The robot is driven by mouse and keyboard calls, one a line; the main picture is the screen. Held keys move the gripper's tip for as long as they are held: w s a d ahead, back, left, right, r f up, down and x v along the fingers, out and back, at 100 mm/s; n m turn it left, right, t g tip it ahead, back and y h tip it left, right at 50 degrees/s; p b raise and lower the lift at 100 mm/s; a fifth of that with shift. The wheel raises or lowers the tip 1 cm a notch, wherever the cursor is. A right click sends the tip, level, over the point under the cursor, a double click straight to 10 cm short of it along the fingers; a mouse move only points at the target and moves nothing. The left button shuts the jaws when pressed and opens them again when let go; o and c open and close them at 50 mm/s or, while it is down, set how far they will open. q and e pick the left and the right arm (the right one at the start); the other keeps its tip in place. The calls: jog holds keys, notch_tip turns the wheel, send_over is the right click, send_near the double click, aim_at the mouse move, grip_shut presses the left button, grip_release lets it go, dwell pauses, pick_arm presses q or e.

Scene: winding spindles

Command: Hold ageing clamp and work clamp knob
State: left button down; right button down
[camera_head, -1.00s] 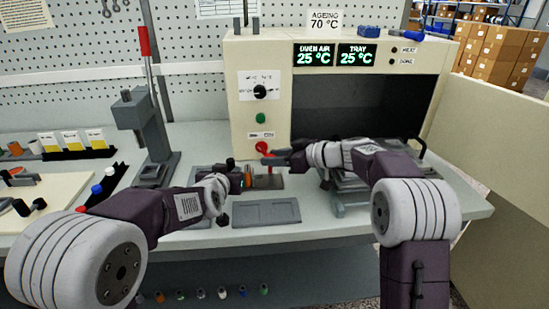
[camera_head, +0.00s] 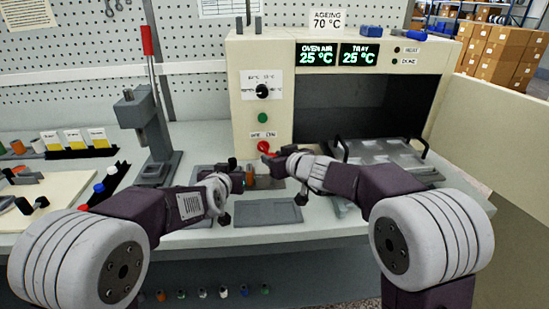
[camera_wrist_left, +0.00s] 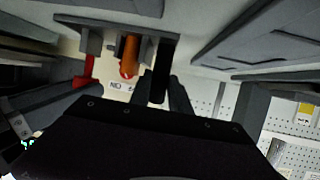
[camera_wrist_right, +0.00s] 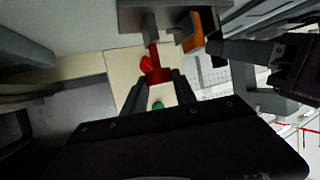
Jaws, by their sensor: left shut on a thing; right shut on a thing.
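The ageing clamp (camera_head: 262,183) is a grey frame with an orange cylinder (camera_head: 249,171) in it, low in front of the oven. It also shows at the top of the left wrist view (camera_wrist_left: 115,27). My left gripper (camera_head: 236,178) is shut on the clamp from its left, on a dark upright part (camera_wrist_left: 163,62). The clamp knob (camera_wrist_right: 157,68) is a red handle on the clamp's side. My right gripper (camera_head: 280,159) is shut on it; its fingers stand on both sides of the knob in the right wrist view. In the head view the grippers partly hide clamp and knob.
The oven (camera_head: 246,110) stands behind, its door open at right and its displays reading 25 °C. A red button sits low on its panel. A metal rack with handles (camera_head: 385,155) lies at the oven mouth. A flat dark tray (camera_head: 267,213) lies in front; a lever press (camera_head: 140,120) stands left.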

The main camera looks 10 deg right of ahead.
dwell(0.3)
jog(key=c, duration=1)
grip_release()
jog(key=v, duration=1.2)
jog(key=shift+o, duration=0.2)
